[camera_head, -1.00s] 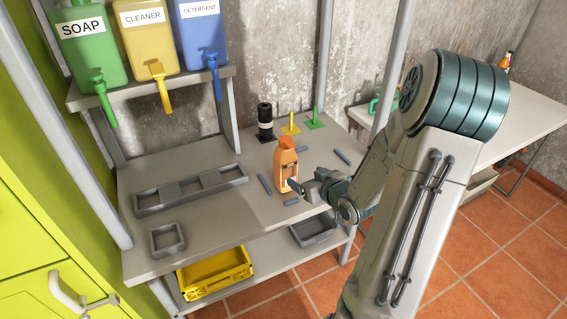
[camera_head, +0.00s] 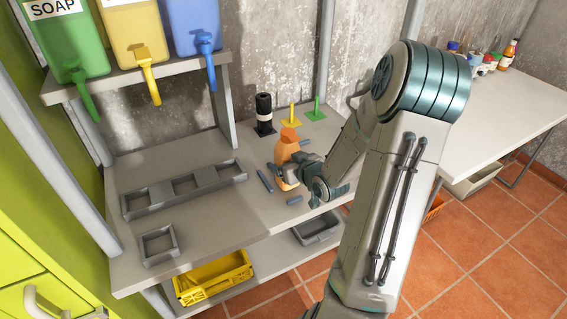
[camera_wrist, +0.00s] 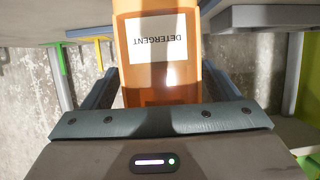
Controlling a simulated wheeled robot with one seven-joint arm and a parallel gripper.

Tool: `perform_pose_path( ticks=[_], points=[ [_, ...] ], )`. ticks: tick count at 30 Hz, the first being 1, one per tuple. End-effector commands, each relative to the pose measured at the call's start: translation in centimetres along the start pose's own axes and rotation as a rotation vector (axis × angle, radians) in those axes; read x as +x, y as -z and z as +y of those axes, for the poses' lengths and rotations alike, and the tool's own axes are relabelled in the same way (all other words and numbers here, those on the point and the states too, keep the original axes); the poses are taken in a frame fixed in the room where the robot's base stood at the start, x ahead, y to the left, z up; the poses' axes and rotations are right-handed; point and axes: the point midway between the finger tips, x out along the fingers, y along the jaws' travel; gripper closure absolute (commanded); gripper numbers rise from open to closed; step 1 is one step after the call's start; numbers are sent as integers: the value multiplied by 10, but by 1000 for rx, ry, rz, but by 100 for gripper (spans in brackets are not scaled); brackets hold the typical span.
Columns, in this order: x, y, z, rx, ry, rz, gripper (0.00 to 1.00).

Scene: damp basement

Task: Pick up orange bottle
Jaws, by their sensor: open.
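The orange bottle (camera_head: 285,150) stands on the grey workbench, near the middle of its right half. In the wrist view the bottle (camera_wrist: 160,82) fills the centre, with a white label reading DETERGENT upside down. My gripper (camera_head: 291,172) is at the bottle's right side in the head view and hides part of its body. In the wrist view my gripper (camera_wrist: 160,92) is open, with one dark finger on each side of the bottle. I cannot tell whether either finger touches it.
A black bottle (camera_head: 264,112) and yellow (camera_head: 291,115) and green (camera_head: 316,110) stands are behind. Grey holders (camera_head: 184,188) lie to the left, with small grey bars around the bottle. Soap, cleaner and detergent dispensers hang above left. A yellow crate (camera_head: 213,280) sits below.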

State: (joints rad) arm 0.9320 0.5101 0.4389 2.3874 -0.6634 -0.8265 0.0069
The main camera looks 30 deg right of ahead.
Motion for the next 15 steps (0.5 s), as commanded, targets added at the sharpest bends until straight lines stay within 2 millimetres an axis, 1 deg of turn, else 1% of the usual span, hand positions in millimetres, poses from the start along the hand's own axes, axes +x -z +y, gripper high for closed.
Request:
perform_pose_path(
  ticks=[3,5,6,8,9,10,15],
  points=[
    [0,1,-1,-1,2,0,18],
    [0,1,-2,-2,4,0,35],
    [0,1,-3,-2,5,0,46],
    [0,1,-3,-2,5,0,63],
    [0,1,-3,-2,5,0,74],
    [0,1,-3,-2,5,0,75],
    [0,1,-2,-2,4,1,75]
  ],
)
